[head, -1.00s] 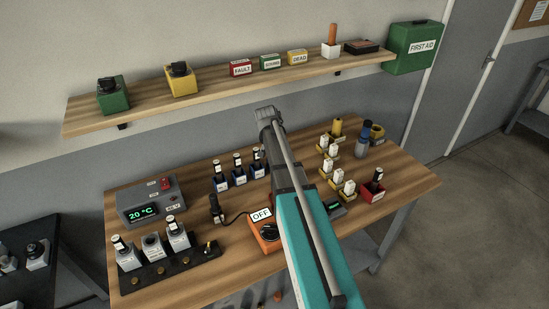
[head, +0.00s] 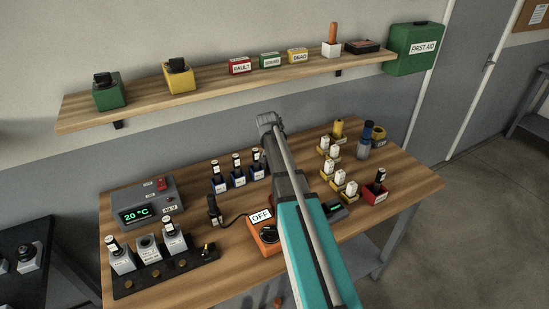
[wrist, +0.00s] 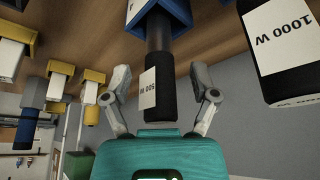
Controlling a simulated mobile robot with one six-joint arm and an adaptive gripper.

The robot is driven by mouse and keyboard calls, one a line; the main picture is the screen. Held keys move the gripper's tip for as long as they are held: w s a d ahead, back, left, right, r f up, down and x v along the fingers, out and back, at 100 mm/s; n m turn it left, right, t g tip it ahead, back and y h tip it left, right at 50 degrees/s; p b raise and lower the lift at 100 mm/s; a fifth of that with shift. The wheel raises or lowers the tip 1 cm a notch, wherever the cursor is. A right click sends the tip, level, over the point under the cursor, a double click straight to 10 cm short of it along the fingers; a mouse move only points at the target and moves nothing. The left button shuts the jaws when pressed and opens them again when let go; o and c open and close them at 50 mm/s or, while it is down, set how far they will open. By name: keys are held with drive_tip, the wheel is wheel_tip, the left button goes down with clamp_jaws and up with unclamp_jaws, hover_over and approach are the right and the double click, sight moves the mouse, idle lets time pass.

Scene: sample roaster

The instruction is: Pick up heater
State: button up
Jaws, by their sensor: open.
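In the wrist view, a black cylindrical heater (wrist: 164,92) with a white "500 W" label stands in a blue holder (wrist: 176,8). My gripper (wrist: 160,76) is open, with one finger on each side of this heater and gaps between. A second black heater (wrist: 272,55), labelled "1000 W", is close at the right edge. My arm hides the gripper there.
An orange box (head: 266,237) marked OFF and a grey 20 °C unit (head: 144,205) stand on the bench (head: 228,285). Yellow holders (head: 347,193) with white pieces and a red holder (head: 372,195) are right of my arm. A shelf (head: 215,85) runs above.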

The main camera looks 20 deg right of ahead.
clamp_jaws()
idle(0.3)
drive_tip(key=shift+s+r, duration=0.1)
drive_tip(key=shift+r, duration=0.05)
idle(0.3)
drive_tip(key=shift+s+r+p, duration=0.15)
drive_tip(key=shift+r+p, duration=0.3)
drive_tip(key=shift+p, duration=0.15)
wheel_tip(320, 180, up, 6)
drive_tip(key=p, duration=0.5)
drive_tip(key=shift+f, duration=0.25)
drive_tip(key=s, duration=1.9)
drive_tip(key=shift+s+d+r+p, duration=0.15)
drive_tip(key=shift+s+d+p, duration=0.1)
drive_tip(key=shift+d+p, duration=0.15)
